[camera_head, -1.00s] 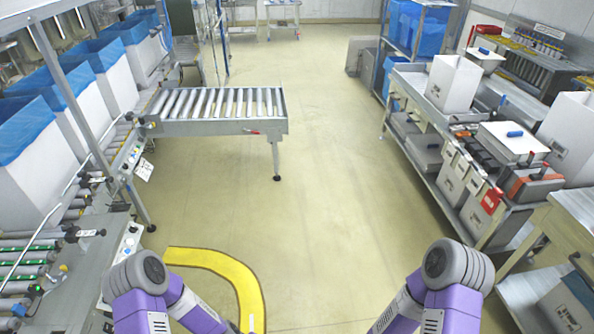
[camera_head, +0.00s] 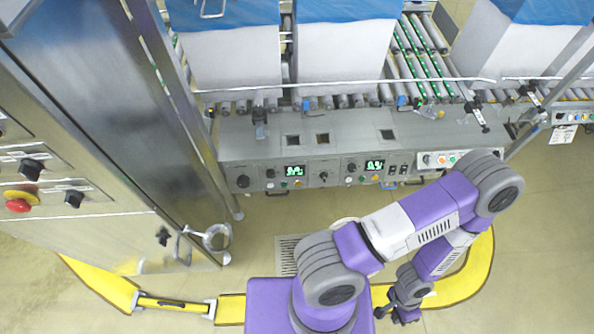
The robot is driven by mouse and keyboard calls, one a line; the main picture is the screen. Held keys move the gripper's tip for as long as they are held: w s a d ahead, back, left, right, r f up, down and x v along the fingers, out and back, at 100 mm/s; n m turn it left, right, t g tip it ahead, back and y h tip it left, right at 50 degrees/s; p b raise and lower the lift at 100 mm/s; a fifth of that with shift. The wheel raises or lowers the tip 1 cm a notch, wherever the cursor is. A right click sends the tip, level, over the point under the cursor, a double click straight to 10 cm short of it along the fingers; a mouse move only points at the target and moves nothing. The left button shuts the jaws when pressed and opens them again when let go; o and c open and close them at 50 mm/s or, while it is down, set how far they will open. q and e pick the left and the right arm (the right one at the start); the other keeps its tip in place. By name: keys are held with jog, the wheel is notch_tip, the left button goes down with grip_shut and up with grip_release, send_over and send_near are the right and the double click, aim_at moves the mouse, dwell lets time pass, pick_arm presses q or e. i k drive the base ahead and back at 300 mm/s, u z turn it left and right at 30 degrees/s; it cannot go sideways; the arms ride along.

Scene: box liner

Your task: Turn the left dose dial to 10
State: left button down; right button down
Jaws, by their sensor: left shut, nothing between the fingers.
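The grey control panel (camera_head: 330,150) of the conveyor crosses the upper middle of the head view. A black dial (camera_head: 242,181) is at its left end, beside a display with green digits (camera_head: 294,170) too small to read surely. Another black dial (camera_head: 324,177) stands right of that display, near a second display (camera_head: 375,164). Which dial is the left dose dial, and where its pointer stands, I cannot tell. My left gripper (camera_head: 393,312) hangs low, below and apart from the panel, shut and empty. My right gripper is not in view.
A tall metal cabinet (camera_head: 100,130) with a red emergency button (camera_head: 18,205) stands at the left. White boxes with blue liners (camera_head: 345,50) stand on the rollers behind the panel. A yellow floor line (camera_head: 470,275) curves below. Floor before the panel is open.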

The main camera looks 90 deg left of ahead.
aim_at(270, 173)
jog(key=u, duration=5.15)
jog(key=k, duration=0.3)
jog(key=z, duration=0.8)
jog(key=i, duration=0.2)
jog(key=u, duration=0.5)
